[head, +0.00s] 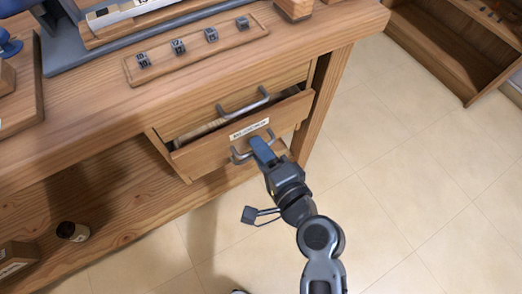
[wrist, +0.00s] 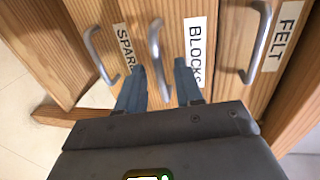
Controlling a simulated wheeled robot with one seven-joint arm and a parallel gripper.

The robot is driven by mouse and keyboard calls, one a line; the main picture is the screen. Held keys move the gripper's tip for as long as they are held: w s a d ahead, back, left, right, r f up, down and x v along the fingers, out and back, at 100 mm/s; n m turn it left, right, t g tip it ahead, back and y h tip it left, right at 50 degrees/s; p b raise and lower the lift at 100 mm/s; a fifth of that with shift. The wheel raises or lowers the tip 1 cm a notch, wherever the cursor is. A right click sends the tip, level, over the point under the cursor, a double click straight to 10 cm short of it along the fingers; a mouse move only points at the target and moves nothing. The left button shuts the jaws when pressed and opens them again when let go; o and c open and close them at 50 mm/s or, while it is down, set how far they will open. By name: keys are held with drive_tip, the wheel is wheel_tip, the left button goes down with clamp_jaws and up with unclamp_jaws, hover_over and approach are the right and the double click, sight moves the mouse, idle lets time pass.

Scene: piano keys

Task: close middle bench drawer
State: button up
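The middle bench drawer (head: 225,145) is pulled partly out of the wooden bench, with a gap showing behind its front. Its front has a white label and a grey bar handle (head: 240,156). In the wrist view the BLOCKS label (wrist: 195,50) sits beside the middle handle (wrist: 154,45). My gripper (head: 261,146) is at the right part of this handle. In the wrist view my gripper (wrist: 160,80) has its two blue fingers apart, with the handle's end between them in the picture. I cannot tell whether they touch it. Nothing is held.
The upper drawer handle (head: 243,104) is above; the FELT handle (wrist: 260,40) and SPARE handle (wrist: 98,55) flank the middle one. The bench top (head: 80,120) holds a tray (head: 195,50) of small blocks. Tiled floor (head: 400,200) is clear at right.

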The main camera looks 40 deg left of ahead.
clamp_jaws()
idle(0.3)
idle(1.2)
